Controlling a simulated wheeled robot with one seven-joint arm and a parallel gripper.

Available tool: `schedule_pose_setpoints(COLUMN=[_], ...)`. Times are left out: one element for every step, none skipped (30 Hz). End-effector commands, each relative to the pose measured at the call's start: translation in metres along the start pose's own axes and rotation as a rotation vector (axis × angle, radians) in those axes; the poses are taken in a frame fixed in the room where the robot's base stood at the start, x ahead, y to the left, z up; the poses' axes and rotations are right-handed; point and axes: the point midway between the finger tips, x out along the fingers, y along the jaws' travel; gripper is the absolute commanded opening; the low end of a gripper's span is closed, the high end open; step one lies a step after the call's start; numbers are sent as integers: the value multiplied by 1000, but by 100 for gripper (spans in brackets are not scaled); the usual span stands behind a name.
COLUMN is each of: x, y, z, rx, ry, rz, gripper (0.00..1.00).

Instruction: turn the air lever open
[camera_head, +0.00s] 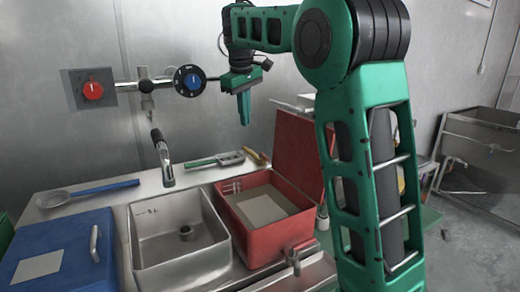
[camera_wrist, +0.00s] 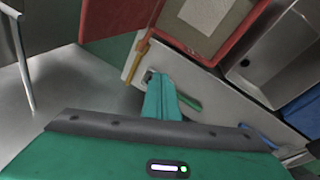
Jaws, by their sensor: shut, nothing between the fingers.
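A round dark dial with a blue centre (camera_head: 190,81) is mounted on a metal pipe on the back wall. A short dark bar sticks out from its right side toward my gripper. I cannot tell for certain which part is the air lever. My gripper (camera_head: 243,108) hangs fingers-down to the right of the dial, apart from it, above the counter. Its green fingers are together and hold nothing; they also show in the wrist view (camera_wrist: 160,97). The dial is not visible in the wrist view.
A red knob (camera_head: 93,91) sits on a wall plate at left. A curved faucet (camera_head: 161,155) stands over the steel sink (camera_head: 150,262). A red open bin (camera_head: 272,240) with a small metal tap (camera_head: 292,260) is right of it; a blue lidded box (camera_head: 75,255) is left. Utensils lie behind.

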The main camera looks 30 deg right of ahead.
Motion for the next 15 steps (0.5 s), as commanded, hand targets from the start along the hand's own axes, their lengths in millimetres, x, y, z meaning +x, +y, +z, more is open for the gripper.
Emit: schedule_pose_setpoints(x=[-3, -4, -5, -6, -7, -8, -8, -8, -9, -8, -8, -6, -4, -1, 3], y=[0, 1, 2, 3, 4, 5, 5, 6, 6, 7, 7, 7, 8, 8, 8], z=[6, 9, 14, 17, 20, 23, 26, 27, 29, 30, 30, 31, 31, 31, 30], rx=[114, 181, 260, 312, 358, 410, 441, 464, 490, 502, 511, 517, 519, 518, 517], ry=[13, 22, 29, 34, 39, 44, 47, 50, 52, 53, 54, 53, 52, 52, 52], rz=[19, 32, 48, 58, 68, 80, 86, 92, 99, 102, 104, 105, 106, 106, 106], gripper=[0, 0, 0, 0, 0, 0, 0, 0, 0, 0, 0, 0, 0, 0, 0])
